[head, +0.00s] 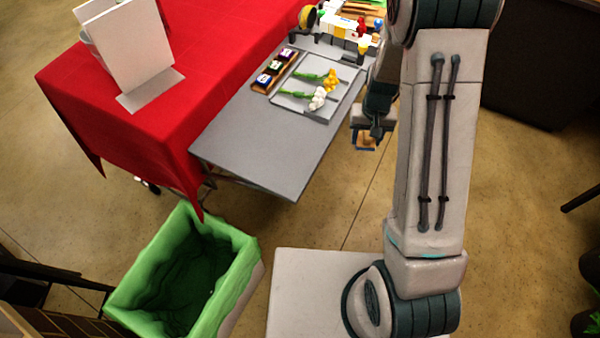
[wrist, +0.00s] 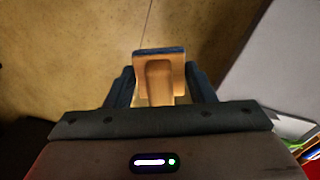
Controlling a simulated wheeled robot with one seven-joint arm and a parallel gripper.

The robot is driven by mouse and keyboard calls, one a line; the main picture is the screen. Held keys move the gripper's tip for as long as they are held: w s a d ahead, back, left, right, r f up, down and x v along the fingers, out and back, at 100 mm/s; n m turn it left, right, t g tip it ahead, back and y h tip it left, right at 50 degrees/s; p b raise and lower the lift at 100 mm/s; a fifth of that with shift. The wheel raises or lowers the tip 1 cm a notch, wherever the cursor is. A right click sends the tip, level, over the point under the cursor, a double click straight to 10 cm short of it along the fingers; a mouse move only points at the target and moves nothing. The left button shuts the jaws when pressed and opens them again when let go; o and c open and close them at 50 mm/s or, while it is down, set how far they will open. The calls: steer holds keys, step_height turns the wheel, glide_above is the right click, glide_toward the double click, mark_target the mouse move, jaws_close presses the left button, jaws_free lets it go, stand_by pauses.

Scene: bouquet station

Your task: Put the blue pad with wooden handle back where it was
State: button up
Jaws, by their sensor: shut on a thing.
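The blue pad with wooden handle (wrist: 160,65) is between the two fingers of my gripper (wrist: 160,92) in the wrist view. The wooden handle faces the camera and a thin blue edge shows at its far end. In the head view the pad (head: 365,140) hangs below my gripper (head: 375,134), over the floor just right of the grey table (head: 260,145). My gripper is shut on it. Much of the pad's blue side is hidden.
A tray (head: 318,105) with yellow and white flowers lies on the grey table, beside a wooden holder (head: 273,72) with small blocks. A rack (head: 345,38) with colourful items stands at the back. A green-lined bin (head: 185,270) stands in front. The table's near end is clear.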

steer(key=s+a+r+m, duration=0.45)
steer(key=a+r, duration=0.45)
steer(key=a, duration=0.3)
steer(key=p, duration=0.2)
glide_above(283, 180)
step_height(283, 180, down, 6)
steer(key=shift+d, duration=0.15)
steer(key=shift+f, duration=2.15)
steer(key=shift+f, duration=0.1)
steer(key=o, duration=0.9)
steer(key=shift+o, duration=0.2)
